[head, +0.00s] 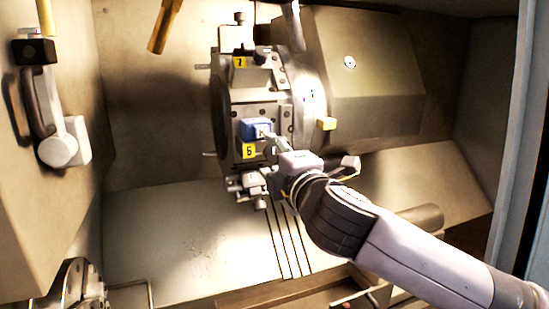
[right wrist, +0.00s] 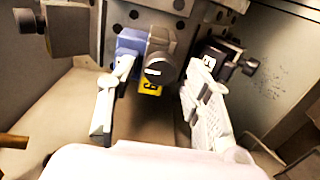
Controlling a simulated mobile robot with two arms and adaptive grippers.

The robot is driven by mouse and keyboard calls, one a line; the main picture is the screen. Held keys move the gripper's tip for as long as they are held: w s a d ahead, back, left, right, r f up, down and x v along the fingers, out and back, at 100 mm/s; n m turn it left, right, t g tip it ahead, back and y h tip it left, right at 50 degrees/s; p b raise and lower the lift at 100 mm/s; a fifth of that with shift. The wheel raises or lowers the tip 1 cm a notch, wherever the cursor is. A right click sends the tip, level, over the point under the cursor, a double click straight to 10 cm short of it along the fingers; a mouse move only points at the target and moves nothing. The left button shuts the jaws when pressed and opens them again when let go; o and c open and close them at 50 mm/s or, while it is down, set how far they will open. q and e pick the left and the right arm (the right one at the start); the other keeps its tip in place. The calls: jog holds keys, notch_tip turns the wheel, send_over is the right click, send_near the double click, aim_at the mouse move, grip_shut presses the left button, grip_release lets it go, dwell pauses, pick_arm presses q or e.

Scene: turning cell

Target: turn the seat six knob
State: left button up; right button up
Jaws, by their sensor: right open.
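The seat six knob (right wrist: 162,68) is a dark round knob with a white mark on its face, in the right wrist view beside a blue block (right wrist: 130,42) and above a yellow label with a 6 (right wrist: 150,88). In the head view the blue block (head: 256,128) and the label (head: 249,151) show on the turret's near face; the knob is hard to make out behind my gripper. My right gripper (head: 272,145) is open, its fingers on either side of the knob with visible gaps. My left gripper is not in view.
The turret (head: 238,100) carries a seat marked 7 (head: 240,62) above. A dark clamp block (right wrist: 218,52) stands close to the right finger in the wrist view. A chuck (head: 78,285) is at lower left.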

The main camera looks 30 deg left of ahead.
jog(key=v, duration=1.2)
dwell(0.5)
